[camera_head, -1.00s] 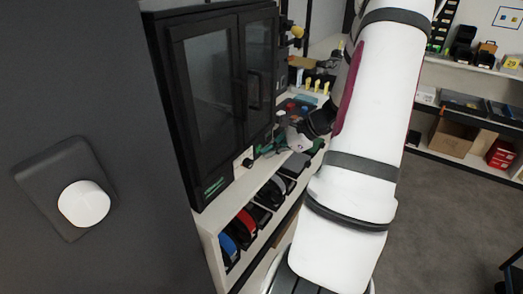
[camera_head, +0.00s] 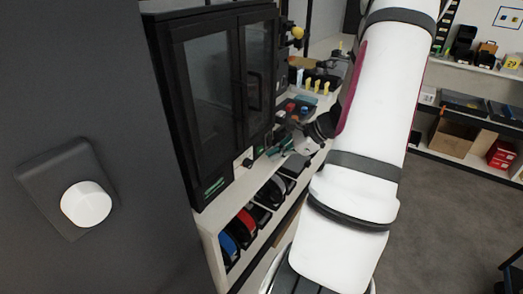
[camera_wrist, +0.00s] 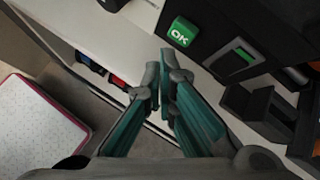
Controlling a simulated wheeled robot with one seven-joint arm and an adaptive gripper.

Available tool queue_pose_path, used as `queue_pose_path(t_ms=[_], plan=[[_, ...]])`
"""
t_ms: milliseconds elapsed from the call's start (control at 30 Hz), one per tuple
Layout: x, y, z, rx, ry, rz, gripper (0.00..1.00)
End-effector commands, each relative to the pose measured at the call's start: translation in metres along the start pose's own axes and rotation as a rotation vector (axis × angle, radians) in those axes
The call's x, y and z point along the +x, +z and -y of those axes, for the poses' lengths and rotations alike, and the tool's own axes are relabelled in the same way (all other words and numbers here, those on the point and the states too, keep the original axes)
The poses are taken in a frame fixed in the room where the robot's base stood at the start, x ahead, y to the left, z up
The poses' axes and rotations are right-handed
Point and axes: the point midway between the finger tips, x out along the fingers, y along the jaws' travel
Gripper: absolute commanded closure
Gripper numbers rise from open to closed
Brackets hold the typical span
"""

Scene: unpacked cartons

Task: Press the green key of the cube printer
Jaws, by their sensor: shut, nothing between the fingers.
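The green key (camera_wrist: 181,33), marked OK, stands out from the dark front of the cube printer (camera_wrist: 215,15) in the wrist view. My gripper (camera_wrist: 160,64) has teal fingers with grey tips, held together and empty. In the wrist view its tips lie below and left of the key, with a visible gap between. The key is too small to make out surely there.
A white shelf unit (camera_head: 225,225) under the cabinet holds several spools. Black holders (camera_wrist: 262,108) stand right of my fingers in the wrist view. Small tools and yellow-topped items (camera_head: 316,85) are on the counter behind. Open floor lies to the right.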

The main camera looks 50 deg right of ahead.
Motion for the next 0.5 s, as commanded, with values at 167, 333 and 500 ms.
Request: queue_pose_path(t_ms=[167, 333, 500], plan=[[-0.011, -0.008, -0.007, 0.002, -0.001, -0.002, 1.00], [-0.022, -0.015, -0.015, 0.002, 0.000, 0.000, 1.00], [-0.031, -0.022, -0.023, 0.002, 0.000, -0.001, 1.00]])
